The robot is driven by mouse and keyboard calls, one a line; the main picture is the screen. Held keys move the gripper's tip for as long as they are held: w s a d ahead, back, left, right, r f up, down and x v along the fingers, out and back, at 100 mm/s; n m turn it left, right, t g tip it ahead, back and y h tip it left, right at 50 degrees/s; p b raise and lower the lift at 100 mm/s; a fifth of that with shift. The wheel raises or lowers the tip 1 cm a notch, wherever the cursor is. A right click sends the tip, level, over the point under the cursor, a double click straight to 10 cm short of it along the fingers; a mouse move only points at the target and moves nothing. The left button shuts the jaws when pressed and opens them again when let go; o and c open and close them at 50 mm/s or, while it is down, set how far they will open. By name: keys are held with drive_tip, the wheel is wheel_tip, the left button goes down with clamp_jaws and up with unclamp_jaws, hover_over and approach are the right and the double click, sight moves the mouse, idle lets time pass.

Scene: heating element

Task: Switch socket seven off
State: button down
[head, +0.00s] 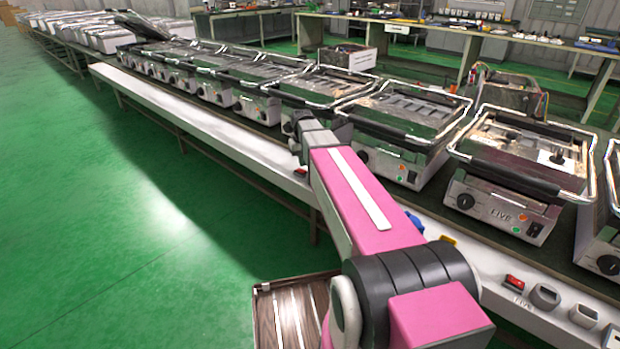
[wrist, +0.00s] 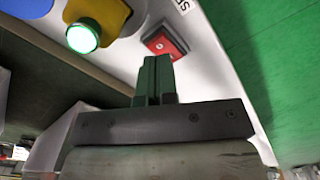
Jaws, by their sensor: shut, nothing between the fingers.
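A red rocker switch (wrist: 165,42) in a dark frame sits on a white strip in the wrist view. Part of a printed label shows beside it, cut off by the top edge, so I cannot read its number. My gripper (wrist: 157,68) is shut and empty. Its fingertips lie just below the switch in the picture and overlap its lower edge; I cannot tell whether they touch it. In the head view a small red switch (head: 300,172) shows on the white strip beside the end of my arm. Which way the rocker is tipped is unclear.
A lit green lamp (wrist: 83,36) on a yellow mount and a blue part (wrist: 24,7) are left of the switch. Several grills (head: 395,130) stand along the bench behind the white strip (head: 220,120). Another red switch (head: 515,281) is at front right. Green floor (head: 120,210) is clear at left.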

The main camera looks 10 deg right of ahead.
drive_tip(key=shift+f, duration=1.45)
idle(0.9)
drive_tip(key=shift+r, duration=3.5)
